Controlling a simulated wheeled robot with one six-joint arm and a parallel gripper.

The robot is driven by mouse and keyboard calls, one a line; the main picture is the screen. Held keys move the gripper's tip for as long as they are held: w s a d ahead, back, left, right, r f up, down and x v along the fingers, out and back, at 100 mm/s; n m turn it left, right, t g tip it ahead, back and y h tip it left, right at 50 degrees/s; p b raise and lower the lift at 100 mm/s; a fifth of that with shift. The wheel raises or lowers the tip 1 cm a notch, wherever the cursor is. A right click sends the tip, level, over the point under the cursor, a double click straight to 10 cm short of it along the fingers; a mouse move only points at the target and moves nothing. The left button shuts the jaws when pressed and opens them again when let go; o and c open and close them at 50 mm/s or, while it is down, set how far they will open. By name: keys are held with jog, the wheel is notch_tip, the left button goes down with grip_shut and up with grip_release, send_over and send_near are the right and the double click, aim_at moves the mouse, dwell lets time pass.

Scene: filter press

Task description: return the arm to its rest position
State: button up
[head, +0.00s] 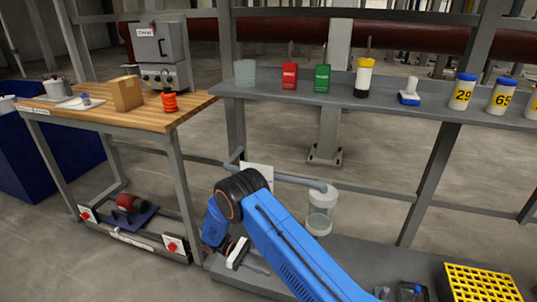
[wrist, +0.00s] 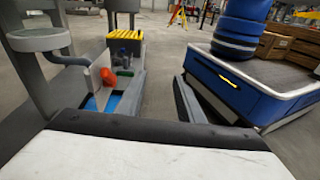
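My blue arm (head: 290,250) reaches up from the bottom of the head view and bends at a dark joint, with its wrist hanging down to the left. My gripper (head: 240,256) is low, in front of the lower shelf, partly covered by the arm. It is small there, and its fingertips cannot be made out clearly. In the wrist view a broad white and black part fills the bottom edge, and no object is seen held.
A wooden-topped bench (head: 190,104) stands left, a grey shelf (head: 420,108) with bottles and tools behind. A clear jar (head: 320,212) hangs under a pipe end near my arm. A yellow grid (head: 480,284) lies lower right. The wrist view shows a blue-sided platform (wrist: 235,88) with blue drums.

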jog(key=s+d+r+m+y, duration=0.1)
jog(key=d+r+m+y, duration=0.15)
jog(key=d+r, duration=0.6)
jog(key=s+d+r+m+t+y, duration=0.1)
jog(key=s+d+r+m+y, duration=0.2)
jog(key=r, duration=1)
jog(key=d+r+m+y, duration=0.1)
jog(key=d+r+y, duration=0.45)
jog(key=r, duration=0.55)
jog(key=s+d+r+m+t+y, duration=0.3)
jog(key=s+d+r+t, duration=0.1)
jog(key=s+d+r, duration=0.6)
jog(key=s+d+m+t, duration=0.1)
jog(key=s+m+t, duration=0.1)
jog(key=s, duration=0.5)
jog(key=s+d+m+t+y, duration=0.1)
jog(key=s+d+t, duration=0.1)
jog(key=s+t, duration=0.2)
jog(key=s, duration=0.3)
jog(key=shift+s+m, duration=0.35)
